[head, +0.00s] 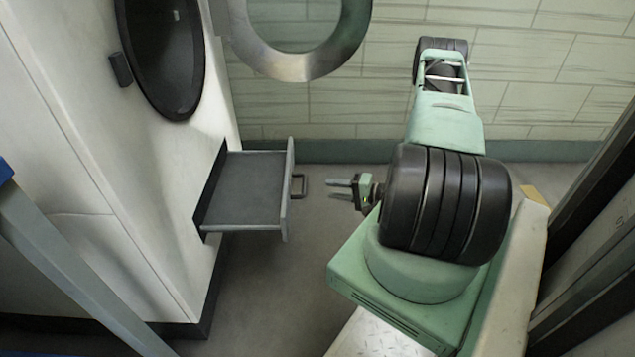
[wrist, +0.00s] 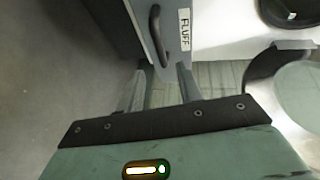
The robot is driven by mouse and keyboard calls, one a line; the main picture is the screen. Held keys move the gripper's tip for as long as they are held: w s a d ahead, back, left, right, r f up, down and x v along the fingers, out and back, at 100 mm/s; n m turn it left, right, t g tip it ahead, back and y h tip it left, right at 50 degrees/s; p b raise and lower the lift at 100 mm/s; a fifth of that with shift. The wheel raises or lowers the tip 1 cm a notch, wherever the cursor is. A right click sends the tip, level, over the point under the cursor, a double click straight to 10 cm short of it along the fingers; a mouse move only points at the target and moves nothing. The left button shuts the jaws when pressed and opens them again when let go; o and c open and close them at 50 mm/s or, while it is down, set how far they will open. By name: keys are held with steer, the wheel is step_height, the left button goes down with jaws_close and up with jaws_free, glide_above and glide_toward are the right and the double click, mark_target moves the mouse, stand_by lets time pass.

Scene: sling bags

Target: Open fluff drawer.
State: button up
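The fluff drawer (head: 246,188) stands pulled out from the lower part of a white machine, and its grey tray looks empty. Its dark handle (head: 299,186) is on the front panel. In the wrist view the drawer front (wrist: 162,62) carries a white label reading FLUFF (wrist: 184,30), with the curved handle (wrist: 155,36) beside it. My gripper (head: 332,183) is to the right of the handle, with a gap between them. In the wrist view my gripper (wrist: 161,68) has its two fingers apart and nothing between them. The handle lies just beyond the fingertips.
The white machine (head: 95,150) has a round dark door (head: 165,55) above the drawer. A metal ring door (head: 300,65) hangs open above and behind. A tiled wall (head: 540,90) is at the back. Grey floor (head: 290,270) is clear below the drawer. Dark cabinets stand at the right.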

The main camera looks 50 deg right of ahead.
steer(key=p+v, duration=0.1)
steer(key=v, duration=0.6)
stand_by(0.4)
